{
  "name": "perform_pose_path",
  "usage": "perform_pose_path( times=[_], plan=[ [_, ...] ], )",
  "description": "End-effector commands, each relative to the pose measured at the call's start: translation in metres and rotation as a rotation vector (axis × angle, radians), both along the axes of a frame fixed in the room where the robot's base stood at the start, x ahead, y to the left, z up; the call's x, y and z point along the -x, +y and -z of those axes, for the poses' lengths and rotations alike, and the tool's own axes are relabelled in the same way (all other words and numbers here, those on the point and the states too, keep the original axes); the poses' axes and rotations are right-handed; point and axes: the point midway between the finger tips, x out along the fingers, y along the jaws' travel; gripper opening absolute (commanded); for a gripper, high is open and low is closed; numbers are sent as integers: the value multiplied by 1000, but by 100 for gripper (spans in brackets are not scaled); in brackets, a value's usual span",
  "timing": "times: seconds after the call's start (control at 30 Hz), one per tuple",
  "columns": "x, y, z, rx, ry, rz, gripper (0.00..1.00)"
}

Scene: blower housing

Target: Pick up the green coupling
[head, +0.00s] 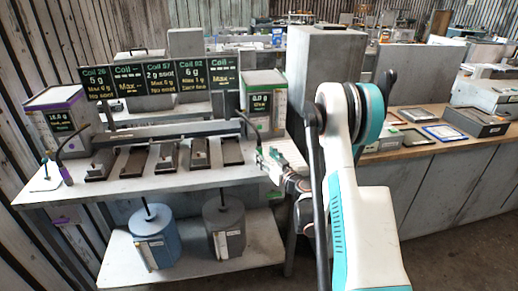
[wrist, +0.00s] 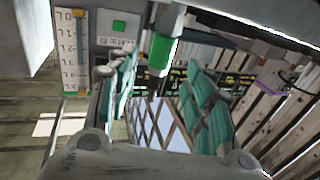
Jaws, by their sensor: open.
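The green coupling (wrist: 161,52) shows in the wrist view as a short cylinder with a bright green band, a pale section and a thin dark tip. It lies between the sight lines of my two fingers, near their far ends. My gripper (wrist: 163,75) is open, with teal ribbed fingers to its left and right and a visible gap on both sides of the coupling. I cannot tell how far the coupling lies between the fingers in depth. In the head view my gripper (head: 268,160) is at the bench's right end, by the dark hose; the coupling is too small to make out there.
The bench (head: 150,185) carries several dark blocks in a row. A purple-ended hose (head: 66,176) is at left. Two canisters (head: 151,238) stand on the lower shelf.

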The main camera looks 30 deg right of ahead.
Motion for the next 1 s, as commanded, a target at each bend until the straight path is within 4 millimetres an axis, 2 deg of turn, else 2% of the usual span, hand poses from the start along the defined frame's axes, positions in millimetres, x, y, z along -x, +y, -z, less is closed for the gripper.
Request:
perform_pose_path(
  times=[0.23, 0.5, 0.83, 0.87, 1.0],
  plan=[
    [-17, 1, 1, 0, 0, -1, 47],
    [-53, 2, 1, 0, 0, -1, 47],
    [-60, 2, -1, 0, 0, 0, 47],
    [-60, 2, -1, 0, 0, 0, 43],
    [-60, 2, -1, 0, 0, 0, 11]
  ],
)
